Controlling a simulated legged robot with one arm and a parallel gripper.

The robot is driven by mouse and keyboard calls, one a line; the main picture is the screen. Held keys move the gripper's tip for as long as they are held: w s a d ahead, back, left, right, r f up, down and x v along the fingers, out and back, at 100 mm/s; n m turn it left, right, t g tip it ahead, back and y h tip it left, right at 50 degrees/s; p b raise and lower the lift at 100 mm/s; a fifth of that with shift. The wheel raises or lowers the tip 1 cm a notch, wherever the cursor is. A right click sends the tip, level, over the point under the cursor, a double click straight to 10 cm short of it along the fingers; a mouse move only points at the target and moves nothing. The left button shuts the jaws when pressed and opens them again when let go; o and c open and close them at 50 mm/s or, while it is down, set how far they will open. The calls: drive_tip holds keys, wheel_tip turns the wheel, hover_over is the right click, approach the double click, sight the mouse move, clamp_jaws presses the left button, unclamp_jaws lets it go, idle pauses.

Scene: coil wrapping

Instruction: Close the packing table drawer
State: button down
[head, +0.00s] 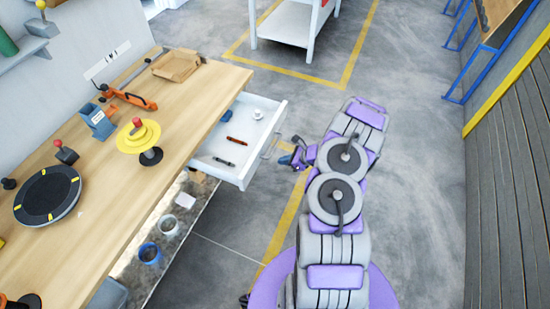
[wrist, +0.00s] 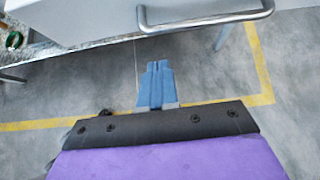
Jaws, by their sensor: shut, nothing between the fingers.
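The packing table (head: 190,122) has a wooden top and stands at the left in the head view. Its white drawer (head: 240,178) is pulled out to the right, with a red item, a dark item and a small white item inside. My gripper (head: 298,157) is just right of the drawer front, apart from it. In the wrist view my gripper (wrist: 158,66) shows blue fingers shut together, with nothing between them. The drawer's metal handle (wrist: 205,22) and white front (wrist: 90,15) are ahead of the fingers, at the top of that view.
Blue and white containers (head: 149,252) sit below the table. A white cart (head: 288,22) stands at the back. The floor right of my arm is clear.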

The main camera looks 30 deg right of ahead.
drive_tip(key=shift+w+d, duration=0.55)
drive_tip(key=shift+w, duration=0.95)
drive_tip(key=b, duration=0.3)
approach(230, 144)
drive_tip(key=shift+s+d+f, duration=0.1)
drive_tip(key=shift+s+f, duration=0.9)
drive_tip(key=w+a, duration=0.1)
drive_tip(key=w, duration=0.1)
drive_tip(key=w+a, duration=0.2)
drive_tip(key=w, duration=0.1)
drive_tip(key=w+a, duration=0.1)
drive_tip(key=w, duration=0.2)
drive_tip(key=shift+w+a, duration=0.1)
drive_tip(key=shift+a, duration=0.3)
drive_tip(key=shift+w+a+r, duration=0.25)
drive_tip(key=shift+a+r, duration=0.1)
drive_tip(key=shift+a, duration=0.25)
drive_tip(key=shift+d, duration=0.1)
drive_tip(key=shift+d, duration=0.1)
drive_tip(key=shift+f, duration=0.1)
